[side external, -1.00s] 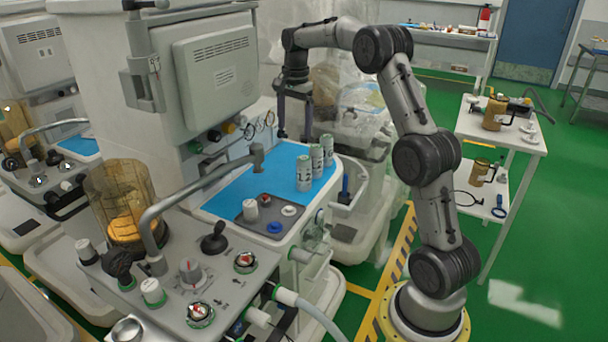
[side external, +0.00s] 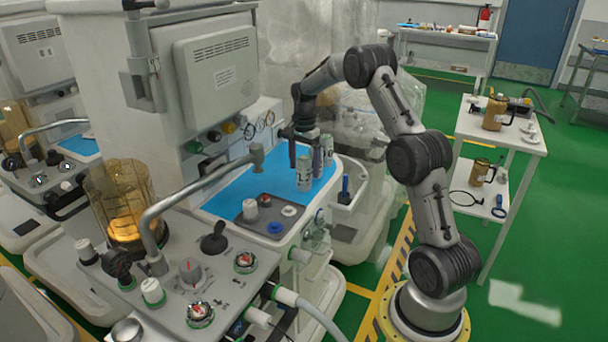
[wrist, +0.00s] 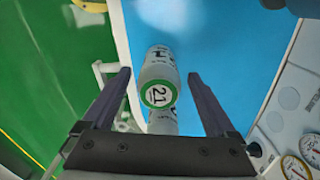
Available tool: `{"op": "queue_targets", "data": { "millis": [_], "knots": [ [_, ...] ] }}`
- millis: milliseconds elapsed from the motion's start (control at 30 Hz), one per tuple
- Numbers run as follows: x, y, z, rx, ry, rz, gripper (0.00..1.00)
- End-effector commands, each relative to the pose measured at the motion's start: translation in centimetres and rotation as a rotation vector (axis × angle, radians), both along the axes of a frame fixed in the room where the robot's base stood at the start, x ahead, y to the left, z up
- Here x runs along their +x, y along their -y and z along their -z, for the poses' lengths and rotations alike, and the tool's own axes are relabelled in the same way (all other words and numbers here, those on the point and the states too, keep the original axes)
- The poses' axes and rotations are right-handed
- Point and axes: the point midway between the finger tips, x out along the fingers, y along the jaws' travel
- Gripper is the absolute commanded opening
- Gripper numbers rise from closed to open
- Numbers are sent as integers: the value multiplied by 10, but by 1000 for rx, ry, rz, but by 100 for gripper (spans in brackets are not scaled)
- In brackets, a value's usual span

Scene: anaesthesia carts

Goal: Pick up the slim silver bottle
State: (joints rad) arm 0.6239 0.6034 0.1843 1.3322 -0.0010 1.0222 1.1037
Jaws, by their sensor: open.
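Several slim silver bottles with dark print stand upright in a short row on the blue mat, near its right edge. In the side view, the nearest bottle (side external: 304,173) is clearest, and another (side external: 327,148) stands behind it. My gripper (side external: 304,150) points down at the row, its fingers partly covering the bottles. In the wrist view, my gripper (wrist: 158,76) is open, with one finger on each side of a silver bottle (wrist: 160,64) and gaps visible on both sides. A round green-ringed label marked 21 shows between the fingers. I cannot tell which bottle is meant.
The blue mat (side external: 238,195) has free room left of the bottles. A grey tray (side external: 258,218) with knobs lies nearer the camera. A metal arm (side external: 195,186) reaches over the mat. A tall white cart body (side external: 215,75) stands behind, left of my gripper.

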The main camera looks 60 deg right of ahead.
Motion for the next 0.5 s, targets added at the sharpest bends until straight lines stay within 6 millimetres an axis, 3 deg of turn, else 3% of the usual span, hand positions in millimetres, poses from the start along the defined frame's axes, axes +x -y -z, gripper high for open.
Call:
{"op": "queue_targets", "data": {
  "millis": [200, 500],
  "knots": [
    [-1, -4, 31, 3, -4, 0, 92],
    [-1, -4, 39, 1, -1, 0, 92]
  ]
}}
